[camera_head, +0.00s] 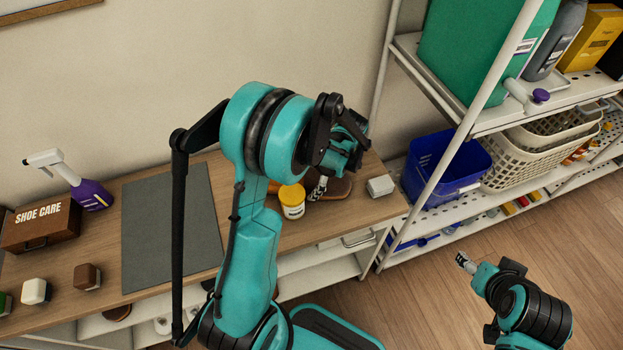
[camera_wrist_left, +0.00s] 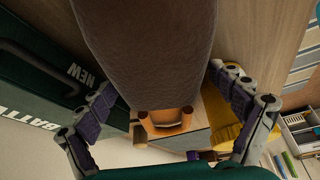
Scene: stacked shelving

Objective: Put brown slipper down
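The brown slipper (camera_wrist_left: 150,45) fills the upper middle of the left wrist view, its narrower end toward the gripper. My left gripper (camera_wrist_left: 162,80) has one finger against each side of it. In the head view my left gripper (camera_head: 318,187) reaches down over the tabletop, and part of the brown slipper (camera_head: 337,188) shows beside its finger. My arm hides much of it, and I cannot tell whether the slipper touches the tabletop. My right gripper (camera_head: 465,262) is away from the table at the lower right, too small to tell open from shut.
The wooden tabletop (camera_head: 255,238) holds a yellow jar (camera_head: 292,202) and a light block (camera_head: 380,186) close to the left gripper. A grey mat (camera_head: 170,225), shoe care box (camera_head: 40,226) and spray bottle (camera_head: 88,193) stand left. Shelving with a blue basket (camera_head: 447,170) rises right.

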